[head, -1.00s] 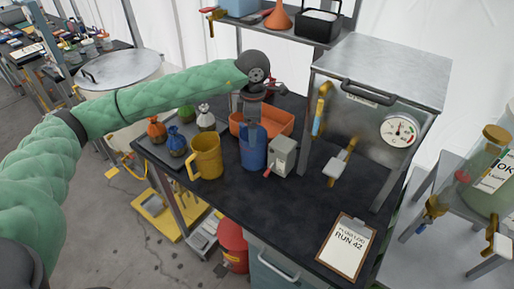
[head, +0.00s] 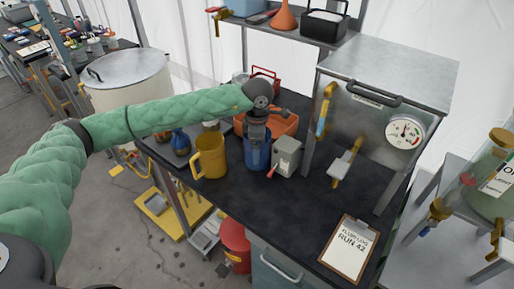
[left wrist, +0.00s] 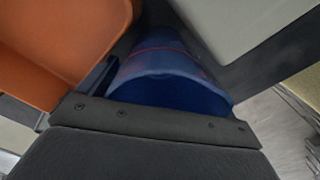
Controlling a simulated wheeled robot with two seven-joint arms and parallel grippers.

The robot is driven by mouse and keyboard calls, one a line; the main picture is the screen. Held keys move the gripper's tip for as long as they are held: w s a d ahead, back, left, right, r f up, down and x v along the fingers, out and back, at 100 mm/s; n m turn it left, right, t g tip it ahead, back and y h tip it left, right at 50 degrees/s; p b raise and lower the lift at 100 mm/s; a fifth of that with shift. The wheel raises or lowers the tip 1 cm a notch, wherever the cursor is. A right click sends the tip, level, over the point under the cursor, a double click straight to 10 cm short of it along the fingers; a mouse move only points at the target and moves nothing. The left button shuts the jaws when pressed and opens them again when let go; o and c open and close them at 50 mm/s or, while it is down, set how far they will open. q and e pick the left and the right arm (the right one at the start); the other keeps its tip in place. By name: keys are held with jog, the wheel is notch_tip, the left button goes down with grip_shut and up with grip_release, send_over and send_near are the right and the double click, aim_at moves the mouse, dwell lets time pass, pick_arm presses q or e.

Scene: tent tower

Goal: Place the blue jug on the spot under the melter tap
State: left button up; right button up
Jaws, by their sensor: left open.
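The blue jug (head: 257,154) stands on the black bench top, between the yellow jug and a small grey box. My left gripper (head: 257,138) is directly over the jug, open, and hides its top. In the left wrist view the jug's open mouth (left wrist: 175,90) lies close under the dark gripper edge; I cannot tell whether they touch. The melter (head: 375,125) is a metal box with a round gauge, on legs at the bench's right. Its tap (head: 345,163) sticks out low at the front. I cannot make out a marked spot under it. My right gripper is not in view.
The yellow jug (head: 209,156) stands left of the blue jug, the grey box (head: 287,156) with a red lever right of it. An orange tray (head: 283,122) is behind. A clipboard (head: 348,248) lies at the front right. The bench between box and clipboard is clear.

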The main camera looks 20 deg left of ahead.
pick_arm(q)
jog(key=c, duration=0.9)
jog(key=shift+o, duration=0.2)
jog(key=shift+r, duration=0.15)
